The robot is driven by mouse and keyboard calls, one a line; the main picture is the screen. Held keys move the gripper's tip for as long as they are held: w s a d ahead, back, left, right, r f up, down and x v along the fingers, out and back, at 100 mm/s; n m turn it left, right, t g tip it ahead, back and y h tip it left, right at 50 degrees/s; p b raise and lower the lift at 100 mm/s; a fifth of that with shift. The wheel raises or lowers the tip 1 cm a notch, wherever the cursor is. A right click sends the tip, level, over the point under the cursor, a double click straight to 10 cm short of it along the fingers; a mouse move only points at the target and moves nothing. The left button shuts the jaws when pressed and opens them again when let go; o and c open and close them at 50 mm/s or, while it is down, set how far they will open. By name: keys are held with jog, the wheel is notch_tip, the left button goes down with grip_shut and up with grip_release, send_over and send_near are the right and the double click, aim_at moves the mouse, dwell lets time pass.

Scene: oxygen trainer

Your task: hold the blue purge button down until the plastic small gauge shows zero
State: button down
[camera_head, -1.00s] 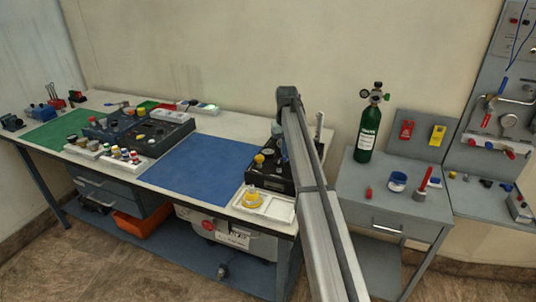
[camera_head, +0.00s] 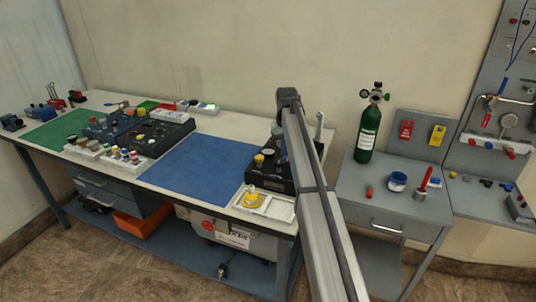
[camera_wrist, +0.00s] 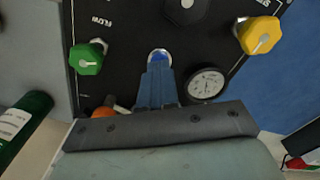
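In the wrist view my gripper (camera_wrist: 158,72) points at a black panel (camera_wrist: 125,40) with its blue-grey fingers together. Nothing shows held between them. The blue purge button (camera_wrist: 158,56) shows as a blue spot with a bright rim right at the fingertips. The fingers cover part of it, and I cannot tell how far it is pressed. The small gauge (camera_wrist: 207,84) has a white face and dark rim, just right of the fingers. Its needle is too small to read surely. In the head view the panel (camera_head: 270,176) is partly behind my arm, and the fingertips are hidden.
In the wrist view a green knob (camera_wrist: 87,58) is left of the fingers, a yellow knob (camera_wrist: 259,36) right, a dark knob (camera_wrist: 187,9) above and an orange part (camera_wrist: 108,107) close left. A green cylinder (camera_head: 367,134) stands on the side table. The blue mat (camera_head: 200,168) is clear.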

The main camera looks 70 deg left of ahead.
jog(key=shift+f, duration=0.8)
dwell(1.0)
dwell(0.4)
jog(key=shift+r, duration=3.55)
